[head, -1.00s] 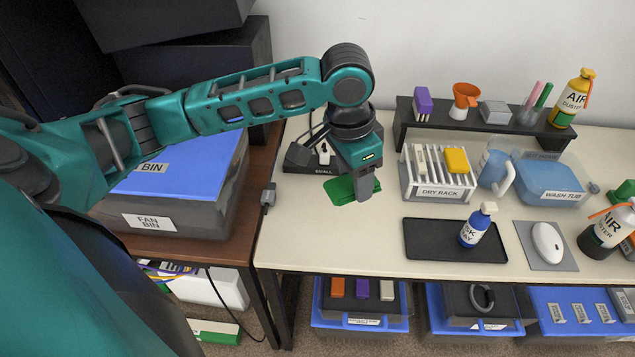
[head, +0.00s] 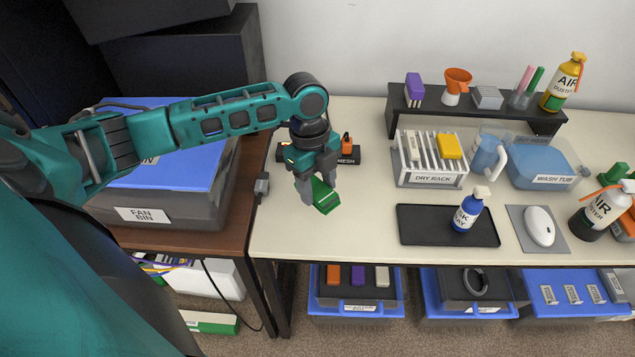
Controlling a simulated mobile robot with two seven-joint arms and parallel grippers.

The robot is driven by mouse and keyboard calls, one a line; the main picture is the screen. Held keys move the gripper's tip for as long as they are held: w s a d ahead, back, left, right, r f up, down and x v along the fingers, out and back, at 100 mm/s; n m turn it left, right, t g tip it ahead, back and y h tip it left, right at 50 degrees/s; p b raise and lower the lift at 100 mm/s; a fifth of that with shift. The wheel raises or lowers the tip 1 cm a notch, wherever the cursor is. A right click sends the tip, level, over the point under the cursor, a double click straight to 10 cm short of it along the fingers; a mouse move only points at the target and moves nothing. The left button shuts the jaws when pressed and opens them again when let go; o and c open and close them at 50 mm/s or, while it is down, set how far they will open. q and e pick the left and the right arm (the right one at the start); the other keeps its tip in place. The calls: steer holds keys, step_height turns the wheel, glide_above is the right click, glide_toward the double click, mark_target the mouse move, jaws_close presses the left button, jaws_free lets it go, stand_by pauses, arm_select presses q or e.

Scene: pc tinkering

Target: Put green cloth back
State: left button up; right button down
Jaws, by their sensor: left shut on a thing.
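The green cloth (head: 324,196) is at the left end of the white table. My left gripper (head: 319,197) is shut on it, pointing down, and the cloth hangs folded between and below the fingers. I cannot tell how far the cloth is above the table. My right gripper is not in view.
A black power strip (head: 348,156) lies just behind the gripper. The dry rack (head: 431,178), the blue wash tub (head: 541,169) and a black tray (head: 418,226) with a spray bottle (head: 467,212) stand to the right. Table between cloth and tray is clear.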

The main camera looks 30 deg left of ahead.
mark_target(319, 222)
arm_select(q)
steer(key=shift+f+b, duration=1.75)
steer(key=shift+f, duration=2.3)
steer(key=shift+f, duration=0.45)
steer(key=o, duration=1)
steer(key=shift+c, duration=0.2)
steer(key=shift+o, duration=0.3)
steer(key=o, duration=0.5)
steer(key=shift+r, duration=0.15)
